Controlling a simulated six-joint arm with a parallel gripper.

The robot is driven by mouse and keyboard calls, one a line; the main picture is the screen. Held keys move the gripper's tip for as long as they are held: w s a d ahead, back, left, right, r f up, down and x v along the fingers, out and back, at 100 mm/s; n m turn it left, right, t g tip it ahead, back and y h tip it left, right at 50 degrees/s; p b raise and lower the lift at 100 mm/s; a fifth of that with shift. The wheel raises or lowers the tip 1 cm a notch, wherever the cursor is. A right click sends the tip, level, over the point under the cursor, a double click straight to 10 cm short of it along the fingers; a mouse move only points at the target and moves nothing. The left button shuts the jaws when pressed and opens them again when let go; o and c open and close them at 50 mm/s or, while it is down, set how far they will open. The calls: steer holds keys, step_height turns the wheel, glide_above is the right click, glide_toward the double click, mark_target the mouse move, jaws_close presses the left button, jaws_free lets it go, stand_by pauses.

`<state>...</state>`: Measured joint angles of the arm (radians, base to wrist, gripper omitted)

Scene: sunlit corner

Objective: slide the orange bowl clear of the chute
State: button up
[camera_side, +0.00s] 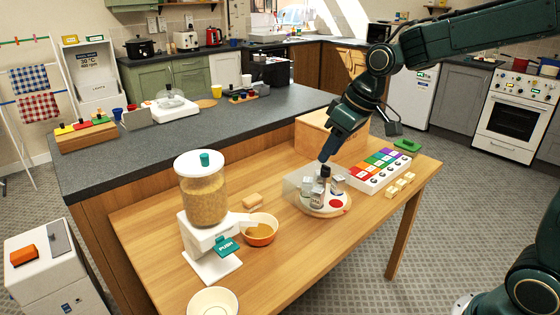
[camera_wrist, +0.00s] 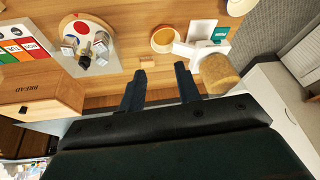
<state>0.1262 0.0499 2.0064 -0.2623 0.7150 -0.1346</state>
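The orange bowl (camera_side: 262,240) stands on the wooden table beside the dispenser, with the tip of the white chute (camera_side: 240,221) at its rim. Its inside looks tan; I cannot tell how full it is. In the wrist view the orange bowl (camera_wrist: 155,46) lies beyond my fingers, with the chute (camera_wrist: 184,49) against its right side. The dispenser has a clear jar of tan grains (camera_side: 203,195) and a green PUSH lever (camera_side: 227,246). My gripper (camera_side: 325,158) is raised over the table, to the right of the bowl. In the wrist view my gripper (camera_wrist: 160,70) is open and empty.
A small tan block (camera_side: 252,201) lies behind the bowl. A cream bowl (camera_side: 212,303) stands at the front left. A round board (camera_side: 338,205) with small containers, a clear panel, a coloured tray (camera_side: 372,184) and a bread box (camera_wrist: 40,88) are to the right. Table in front of the orange bowl is clear.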

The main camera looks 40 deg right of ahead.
steer(key=w+d+f+y, duration=0.1)
steer(key=w+f, duration=0.7)
steer(key=w, duration=0.1)
steer(key=n+y, duration=0.1)
glide_toward(269, 215)
steer(key=r, duration=0.1)
steer(key=d+r, duration=0.1)
steer(key=r, duration=0.1)
steer(key=shift+s+d+r+g, duration=0.15)
steer(key=shift+d+g, duration=0.05)
steer(key=shift+g, duration=0.2)
steer(key=shift+x, duration=6.9)
steer(key=shift+a, duration=0.15)
jaws_close()
